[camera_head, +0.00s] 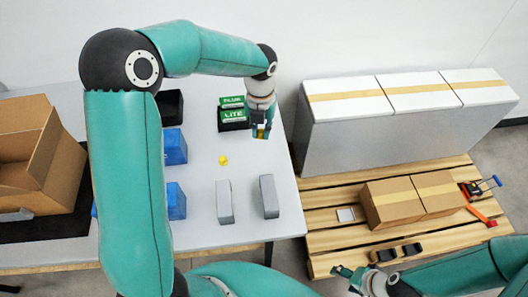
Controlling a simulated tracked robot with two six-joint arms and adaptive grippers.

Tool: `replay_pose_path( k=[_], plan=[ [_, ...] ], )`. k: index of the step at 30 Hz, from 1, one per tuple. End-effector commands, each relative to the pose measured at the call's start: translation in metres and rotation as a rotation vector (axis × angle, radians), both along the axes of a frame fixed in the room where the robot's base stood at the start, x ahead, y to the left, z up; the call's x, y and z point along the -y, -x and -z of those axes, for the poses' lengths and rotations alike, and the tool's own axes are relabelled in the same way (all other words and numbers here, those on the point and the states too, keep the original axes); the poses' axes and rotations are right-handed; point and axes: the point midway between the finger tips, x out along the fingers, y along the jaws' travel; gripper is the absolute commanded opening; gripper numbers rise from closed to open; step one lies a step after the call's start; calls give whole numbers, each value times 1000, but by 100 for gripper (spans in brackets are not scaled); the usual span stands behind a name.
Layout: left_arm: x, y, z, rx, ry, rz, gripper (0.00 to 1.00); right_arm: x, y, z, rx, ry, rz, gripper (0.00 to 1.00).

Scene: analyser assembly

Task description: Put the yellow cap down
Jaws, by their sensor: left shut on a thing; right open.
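On the table (245,234) stand two grey blocks (224,202) (269,196), blue bins (174,147), a green box (232,113) and an open cardboard box (50,160). The pallet (330,240) holds cartons (392,203). Table space around the yellow piece is clear.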

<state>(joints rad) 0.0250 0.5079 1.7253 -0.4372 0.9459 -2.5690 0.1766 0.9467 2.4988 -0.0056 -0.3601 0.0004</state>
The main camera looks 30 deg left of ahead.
Motion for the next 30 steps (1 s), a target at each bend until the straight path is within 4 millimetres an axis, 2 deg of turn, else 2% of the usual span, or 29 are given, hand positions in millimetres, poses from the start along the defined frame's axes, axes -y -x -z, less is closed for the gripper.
replay_pose_path(
  k=[3, 7, 14, 21, 30],
  plan=[
    [0, 1, 31, -6, 0, 1, 0, 0, 0, -3, 0, 0, 0, 66],
    [0, 1, 54, -4, 0, 0, 0, 0, 0, -5, 0, 0, 0, 66],
    [0, 0, 71, -2, 0, -1, 0, 0, 0, -6, 0, 0, 0, 66],
    [0, 0, 103, -2, 0, 0, 0, 0, 0, -8, 0, 0, 0, 66],
    [1, -1, 108, 1, 0, 0, 0, 0, 0, -8, 0, 0, 0, 66]
  ],
)
